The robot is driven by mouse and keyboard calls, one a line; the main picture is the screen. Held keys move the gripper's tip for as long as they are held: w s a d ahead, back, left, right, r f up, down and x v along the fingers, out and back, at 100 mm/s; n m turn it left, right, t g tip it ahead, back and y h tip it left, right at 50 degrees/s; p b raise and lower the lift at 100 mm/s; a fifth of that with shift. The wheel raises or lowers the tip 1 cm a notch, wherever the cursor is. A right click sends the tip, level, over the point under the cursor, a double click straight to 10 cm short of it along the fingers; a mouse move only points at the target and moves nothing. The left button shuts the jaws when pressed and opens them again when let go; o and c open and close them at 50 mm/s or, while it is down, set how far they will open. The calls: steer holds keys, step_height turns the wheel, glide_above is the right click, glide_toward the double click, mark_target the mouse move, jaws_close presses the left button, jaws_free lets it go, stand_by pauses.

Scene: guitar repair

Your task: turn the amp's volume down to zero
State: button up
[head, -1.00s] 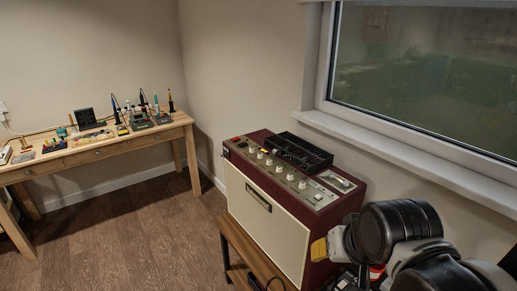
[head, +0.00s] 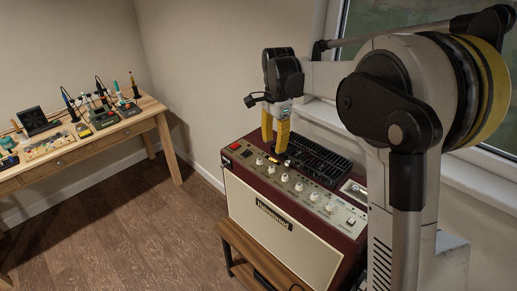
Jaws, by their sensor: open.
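The amp (head: 330,240) is a dark red cabinet with a cream front. It stands on a wooden stand at the lower middle of the head view. Its top panel carries a row of pale knobs (head: 299,187) and a red switch near the left end. My gripper (head: 275,150) points down with yellow fingers just above the panel, toward its left rear. The fingers are open, with a small dark part at their tips. The fingers hide some of the panel behind them. I cannot read the knob labels or tell which knob is volume.
A black slotted tray (head: 325,163) lies on the amp's top, right of my fingers. A wooden workbench (head: 110,133) with soldering tools stands at the left. A window and sill are behind my arm. The floor (head: 130,230) at the left is clear.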

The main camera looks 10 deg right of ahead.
mark_target(272, 167)
steer(key=f+b, duration=0.1)
steer(key=f, duration=0.2)
steer(key=f+b, duration=0.1)
steer(key=f, duration=0.3)
steer(key=f+b, duration=0.1)
steer(key=f, duration=0.3)
steer(key=shift+w, duration=0.4)
jaws_close()
